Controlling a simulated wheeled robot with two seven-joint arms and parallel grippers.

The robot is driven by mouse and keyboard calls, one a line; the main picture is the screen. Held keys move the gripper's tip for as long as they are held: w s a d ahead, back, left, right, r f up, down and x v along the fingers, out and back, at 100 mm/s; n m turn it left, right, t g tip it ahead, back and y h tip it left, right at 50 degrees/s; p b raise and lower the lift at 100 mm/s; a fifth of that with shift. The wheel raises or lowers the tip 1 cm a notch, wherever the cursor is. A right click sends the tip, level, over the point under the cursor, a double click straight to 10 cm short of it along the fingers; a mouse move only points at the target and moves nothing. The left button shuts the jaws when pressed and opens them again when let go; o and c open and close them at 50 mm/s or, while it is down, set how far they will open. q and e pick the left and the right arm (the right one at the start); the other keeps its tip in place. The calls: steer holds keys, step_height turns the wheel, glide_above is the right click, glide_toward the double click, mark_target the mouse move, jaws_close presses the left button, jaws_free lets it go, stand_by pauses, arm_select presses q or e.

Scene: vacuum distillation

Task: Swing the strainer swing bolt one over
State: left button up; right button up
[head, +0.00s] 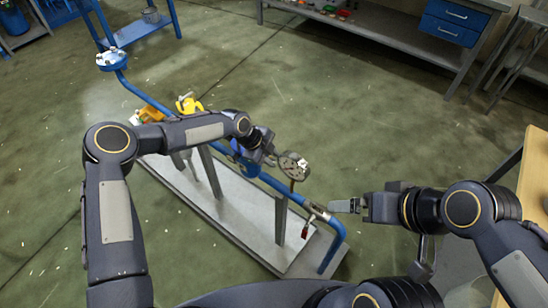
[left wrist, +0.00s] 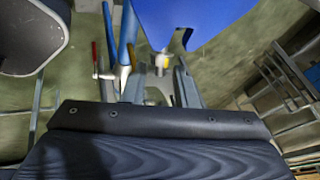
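The blue strainer (head: 243,162) sits on the blue pipe line, partly hidden behind my left gripper (head: 266,147). In the left wrist view a large blue body (left wrist: 205,18), apparently the strainer, fills the top. A small metal bolt with a yellowish part (left wrist: 161,62), apparently a swing bolt, hangs below its edge. My left gripper (left wrist: 158,84) has its fingers apart, with the bolt seen between the tips; I cannot tell whether they touch it. A round grey cover (head: 293,166) stands out to the right of the strainer. My right gripper (head: 346,206) is by the pipe's right end; its finger gap is unclear.
The blue pipe (head: 285,188) runs over a pale skid (head: 236,213) on grey posts. A red-handled valve (head: 305,231) hangs near its right end; a red handle (left wrist: 95,55) shows in the left wrist view. A yellow fitting (head: 188,103) is farther back. A wooden table (head: 537,165) stands right.

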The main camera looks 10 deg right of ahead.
arm_select(q)
steer(key=shift+x, duration=1.05)
steer(key=shift+c, duration=0.4)
jaws_close()
steer(key=shift+f, duration=0.15)
steer(key=g+h+b, duration=0.1)
steer(key=b, duration=0.3)
steer(key=w+a+r+g+h+b, duration=0.1)
steer(key=b, duration=0.2)
steer(key=shift+n+b, duration=0.35)
steer(key=shift+n, duration=0.05)
steer(key=shift+w+r+g+h, duration=0.1)
steer(key=shift+r+g+h, duration=0.05)
steer(key=shift+g+h, duration=0.2)
steer(key=shift+a+r, duration=0.1)
steer(key=shift+r, duration=0.2)
